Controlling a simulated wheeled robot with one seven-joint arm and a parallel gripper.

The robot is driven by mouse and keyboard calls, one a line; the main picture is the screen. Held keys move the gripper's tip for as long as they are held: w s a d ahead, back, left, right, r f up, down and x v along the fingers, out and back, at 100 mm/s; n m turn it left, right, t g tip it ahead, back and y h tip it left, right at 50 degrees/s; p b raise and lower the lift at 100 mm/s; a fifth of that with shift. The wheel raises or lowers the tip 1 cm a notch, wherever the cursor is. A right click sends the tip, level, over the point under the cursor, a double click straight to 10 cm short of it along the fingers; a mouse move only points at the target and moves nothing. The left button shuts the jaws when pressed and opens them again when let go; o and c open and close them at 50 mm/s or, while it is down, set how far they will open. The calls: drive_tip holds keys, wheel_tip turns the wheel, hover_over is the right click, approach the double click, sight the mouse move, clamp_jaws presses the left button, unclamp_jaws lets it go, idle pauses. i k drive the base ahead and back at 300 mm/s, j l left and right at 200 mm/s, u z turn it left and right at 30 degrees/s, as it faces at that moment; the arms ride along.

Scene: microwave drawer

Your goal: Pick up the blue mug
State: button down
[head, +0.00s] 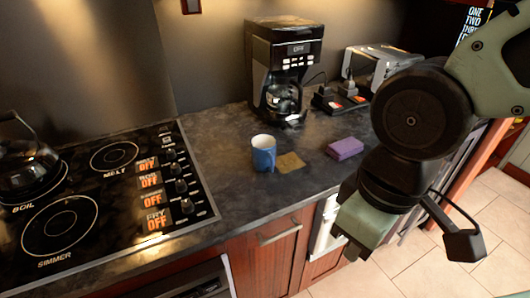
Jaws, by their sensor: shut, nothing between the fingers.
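The blue mug (263,154) stands upright on the dark countertop, near the middle of the head view. Its rim and inside look pale, and its handle cannot be made out clearly. My gripper (352,248) is at the lower end of my arm, to the right of the mug and nearer the camera. It points downward, well apart from the mug. It is shut and empty; its fingers are mostly hidden behind the green end of my arm.
A tan square (290,162) lies just right of the mug, and a purple block (345,149) lies farther right. A coffee maker (284,62) stands behind, with a toaster (377,65) to its right. A stovetop (100,190) with a kettle (28,158) is at left.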

sight(263, 147)
drive_tip(key=i+l+u, duration=0.2)
drive_tip(key=l, duration=0.15)
drive_tip(key=l+u, duration=0.2)
drive_tip(key=l, duration=0.15)
drive_tip(key=u, duration=1.4)
